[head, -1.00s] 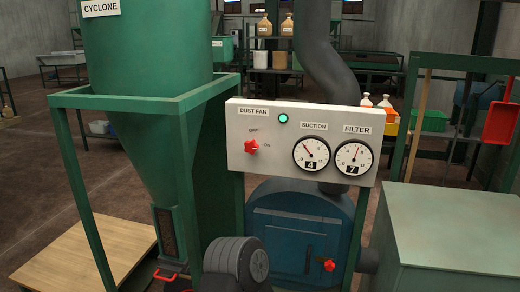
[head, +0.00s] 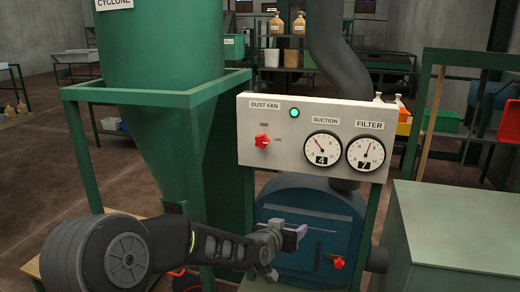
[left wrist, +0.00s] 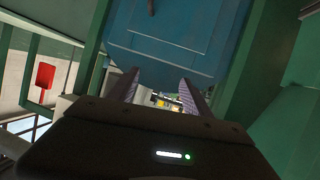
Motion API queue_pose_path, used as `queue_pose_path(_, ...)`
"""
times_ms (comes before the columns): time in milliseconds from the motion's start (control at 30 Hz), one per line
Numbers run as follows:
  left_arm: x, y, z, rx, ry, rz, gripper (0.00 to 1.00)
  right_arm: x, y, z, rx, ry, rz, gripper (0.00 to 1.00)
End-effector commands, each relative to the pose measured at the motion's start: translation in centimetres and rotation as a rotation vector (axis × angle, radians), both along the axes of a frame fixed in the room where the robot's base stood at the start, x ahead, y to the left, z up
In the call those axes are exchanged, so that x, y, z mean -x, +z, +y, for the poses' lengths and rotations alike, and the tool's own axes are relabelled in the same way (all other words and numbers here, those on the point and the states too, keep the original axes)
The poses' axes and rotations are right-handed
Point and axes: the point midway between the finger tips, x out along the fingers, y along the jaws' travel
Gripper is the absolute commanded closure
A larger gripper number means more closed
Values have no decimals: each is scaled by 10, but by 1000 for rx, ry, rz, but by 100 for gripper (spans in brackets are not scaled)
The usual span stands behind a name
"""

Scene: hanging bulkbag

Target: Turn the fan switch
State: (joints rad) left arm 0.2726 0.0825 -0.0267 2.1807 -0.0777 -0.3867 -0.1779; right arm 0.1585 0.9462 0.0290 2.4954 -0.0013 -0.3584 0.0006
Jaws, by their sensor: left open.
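The fan switch (head: 262,140) is a red knob on the white control panel, under the "DUST FAN" label and between the "OFF" and "ON" marks. The green lamp (head: 294,112) beside the label is lit. My left gripper (head: 297,232) is below the panel, in front of the blue fan housing, lower and to the right of the switch and apart from it. In the left wrist view its two fingers (left wrist: 158,90) are spread with nothing between them. The switch does not show in the left wrist view. My right gripper is not in view.
Suction (head: 322,147) and filter (head: 365,152) gauges sit right of the switch. The blue housing (head: 330,220) with a red handle (head: 338,263) is below. The green cyclone frame (head: 150,95) stands left, a green box (head: 450,230) right. Space before the panel face is clear.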

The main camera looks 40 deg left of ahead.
Motion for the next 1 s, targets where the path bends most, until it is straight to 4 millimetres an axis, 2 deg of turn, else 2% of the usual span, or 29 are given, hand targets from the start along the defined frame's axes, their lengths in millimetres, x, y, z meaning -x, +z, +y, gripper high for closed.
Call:
queue_pose_path(33,2,52,28,-49,41,-91,42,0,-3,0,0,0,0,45)
queue_pose_path(100,11,109,57,-106,86,-185,42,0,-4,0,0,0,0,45)
queue_pose_path(200,27,167,83,-166,132,-278,42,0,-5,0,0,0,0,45)
queue_pose_path(300,38,198,96,-198,158,-327,42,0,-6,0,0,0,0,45)
queue_pose_path(400,42,208,99,-208,167,-341,42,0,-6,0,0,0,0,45)
queue_pose_path(733,40,207,100,-207,165,-341,42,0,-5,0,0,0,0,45)
queue_pose_path(867,31,208,102,-207,165,-340,42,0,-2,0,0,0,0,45)
queue_pose_path(1000,13,207,108,-207,165,-339,42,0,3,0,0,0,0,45)
